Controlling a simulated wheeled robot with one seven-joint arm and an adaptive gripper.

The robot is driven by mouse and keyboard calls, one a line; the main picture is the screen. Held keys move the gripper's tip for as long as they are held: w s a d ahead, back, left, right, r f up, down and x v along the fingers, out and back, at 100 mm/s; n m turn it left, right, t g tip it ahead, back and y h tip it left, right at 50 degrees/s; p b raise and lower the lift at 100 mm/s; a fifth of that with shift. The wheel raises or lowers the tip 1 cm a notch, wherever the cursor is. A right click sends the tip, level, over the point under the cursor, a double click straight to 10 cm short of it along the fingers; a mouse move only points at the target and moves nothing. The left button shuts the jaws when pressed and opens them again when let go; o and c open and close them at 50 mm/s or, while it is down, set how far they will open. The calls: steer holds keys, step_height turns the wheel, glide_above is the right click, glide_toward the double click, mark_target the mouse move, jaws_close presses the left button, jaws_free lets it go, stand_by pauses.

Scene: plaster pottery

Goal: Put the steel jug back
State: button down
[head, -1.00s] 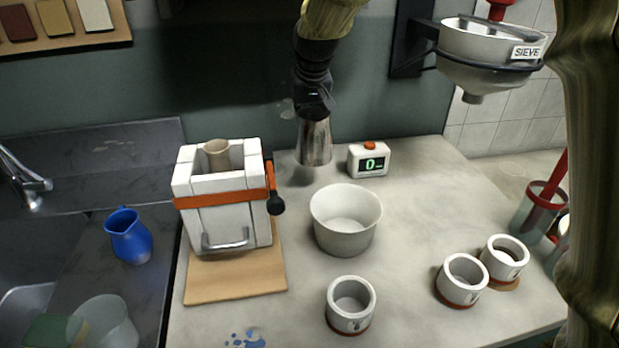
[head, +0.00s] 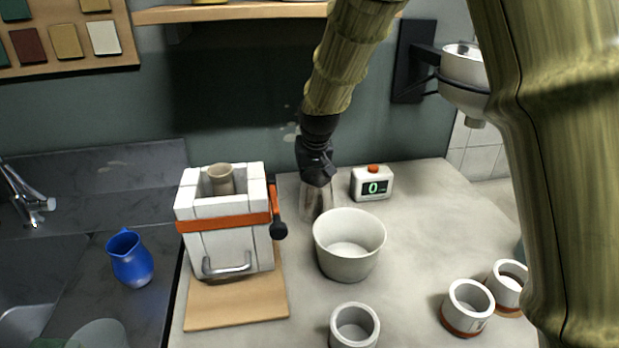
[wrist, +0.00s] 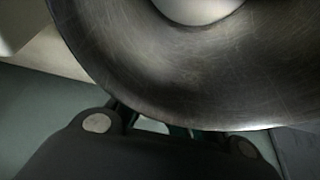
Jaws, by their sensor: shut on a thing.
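The steel jug (head: 316,203) is upright behind the white bowl, near the back of the table, and the bowl's rim hides part of its lower side. My gripper (head: 317,180) is shut on the jug's upper part from above. In the wrist view the scratched metal of the jug (wrist: 190,75) fills the upper part, close against the dark gripper fingers (wrist: 165,140). I cannot tell whether the jug's base touches the table.
The white bowl (head: 347,263) stands just in front of the jug. A timer (head: 372,184) reading 0 is to its right. The white mould box with an orange strap (head: 222,221) is to its left. White cups (head: 354,328) stand at the front. A blue jug (head: 130,262) is beside the sink.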

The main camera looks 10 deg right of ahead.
mark_target(314, 172)
steer(key=c, duration=1.5)
jaws_free()
steer(key=v, duration=1.2)
steer(key=shift+r, duration=0.1)
